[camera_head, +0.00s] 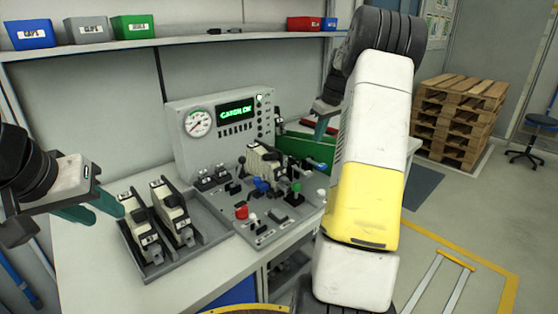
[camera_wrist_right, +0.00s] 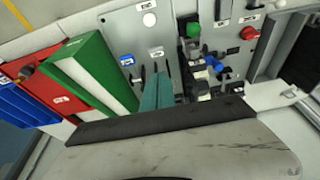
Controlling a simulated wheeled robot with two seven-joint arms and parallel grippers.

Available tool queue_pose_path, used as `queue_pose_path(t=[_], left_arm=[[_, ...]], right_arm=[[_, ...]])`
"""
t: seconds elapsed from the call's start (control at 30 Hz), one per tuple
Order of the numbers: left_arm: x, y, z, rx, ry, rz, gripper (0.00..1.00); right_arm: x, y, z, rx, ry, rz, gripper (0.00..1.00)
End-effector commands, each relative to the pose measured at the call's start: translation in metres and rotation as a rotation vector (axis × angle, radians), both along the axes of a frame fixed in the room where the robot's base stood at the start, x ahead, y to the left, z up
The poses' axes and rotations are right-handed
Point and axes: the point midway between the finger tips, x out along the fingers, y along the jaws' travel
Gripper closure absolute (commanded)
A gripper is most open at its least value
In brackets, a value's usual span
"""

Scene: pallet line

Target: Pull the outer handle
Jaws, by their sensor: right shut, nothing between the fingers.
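A grey control console (camera_head: 225,138) with a gauge and a green-lit display stands on the bench. Its sloping panel (camera_head: 285,215) carries levers, knobs and a beige-and-black device (camera_head: 262,162). I cannot tell which part is the outer handle. My right gripper (camera_head: 320,127) is partly hidden behind its arm, right of the console. In the right wrist view its teal fingers (camera_wrist_right: 156,92) are together and empty, over the panel beside a blue knob (camera_wrist_right: 127,60) and the device (camera_wrist_right: 205,75). My left gripper (camera_head: 98,208) is open and empty, left of the tray.
A grey tray (camera_head: 205,250) holds two beige-and-black devices (camera_head: 175,212). A green bin (camera_head: 300,148) stands behind the panel; green (camera_wrist_right: 95,75), red and blue bins show in the wrist view. A shelf (camera_head: 180,42) with small bins runs above. Pallets (camera_head: 460,120) are stacked at right.

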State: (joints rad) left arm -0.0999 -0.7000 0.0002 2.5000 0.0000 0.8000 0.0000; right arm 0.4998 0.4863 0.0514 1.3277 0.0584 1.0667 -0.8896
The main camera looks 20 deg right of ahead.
Motion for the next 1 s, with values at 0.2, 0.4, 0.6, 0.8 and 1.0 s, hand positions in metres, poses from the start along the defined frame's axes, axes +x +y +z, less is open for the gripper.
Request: queue_pose_path(t=[0.2, 0.4, 0.6, 0.8, 1.0], left_arm=[[0.0, 0.0, 0.0, 0.0, 0.0, 0.0, 0.64], [0.0, 0.0, 0.0, 0.0, 0.0, 0.0, 0.64], [0.0, 0.0, 0.0, 0.0, 0.0, 0.0, 0.64], [0.0, 0.0, 0.0, 0.0, 0.0, 0.0, 0.64], [0.0, 0.0, 0.0, 0.0, 0.0, 0.0, 0.64]], right_arm=[[0.002, -0.007, -0.006, 0.0, 0.003, 0.005, 1.0], [0.002, -0.006, -0.005, 0.001, 0.003, 0.005, 1.0], [0.005, -0.005, -0.018, 0.001, 0.005, 0.004, 1.0], [0.015, 0.0, -0.056, 0.003, 0.006, 0.005, 1.0], [0.026, 0.005, -0.097, 0.001, 0.006, 0.005, 1.0]])
